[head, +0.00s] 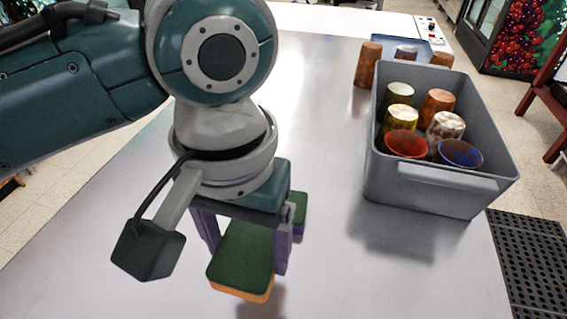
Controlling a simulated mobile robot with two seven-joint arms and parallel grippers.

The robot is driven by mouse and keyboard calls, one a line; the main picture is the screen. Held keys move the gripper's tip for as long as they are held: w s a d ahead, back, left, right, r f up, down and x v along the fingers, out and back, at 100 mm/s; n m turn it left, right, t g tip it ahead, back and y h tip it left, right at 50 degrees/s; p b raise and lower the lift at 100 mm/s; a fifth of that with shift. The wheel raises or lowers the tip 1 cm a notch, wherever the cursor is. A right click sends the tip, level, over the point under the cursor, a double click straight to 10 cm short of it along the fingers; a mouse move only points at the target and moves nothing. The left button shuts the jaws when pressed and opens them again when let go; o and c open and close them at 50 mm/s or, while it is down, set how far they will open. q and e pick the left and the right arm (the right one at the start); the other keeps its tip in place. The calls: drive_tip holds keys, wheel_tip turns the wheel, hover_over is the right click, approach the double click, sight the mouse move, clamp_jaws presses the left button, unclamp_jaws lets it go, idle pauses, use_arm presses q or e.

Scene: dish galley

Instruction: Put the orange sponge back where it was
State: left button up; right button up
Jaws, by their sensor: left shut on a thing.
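The orange sponge (240,262) has a dark green top and an orange lower side. My left gripper (246,250) points down and is shut on it, with one finger at each side. The sponge seems to be a little above the grey-white table, with a soft shadow near it. Its far end is partly hidden by the gripper. A second sponge (299,208), green on top and purple below, lies just behind the gripper to the right, partly hidden. My right gripper is not in view.
A grey bin (432,185) with several cups stands at the right. Behind it, more cups stand around a blue tray (425,46), one orange-brown cup (368,64) at its left. The table (330,110) is clear between arm and bin. A black perforated mat (525,255) lies beyond the right edge.

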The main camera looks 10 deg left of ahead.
sight(250, 267)
use_arm(q)
wheel_tip(250, 267, down, 4)
drive_tip(key=shift+f+b, duration=0.25)
drive_tip(key=shift+b, duration=0.1)
drive_tip(key=shift+f+b, duration=0.5)
drive_tip(key=shift+f, duration=1.45)
drive_tip(key=shift+f, duration=0.1)
drive_tip(key=o, duration=1.2)
drive_tip(key=shift+a, duration=0.1)
drive_tip(key=shift+c, duration=0.2)
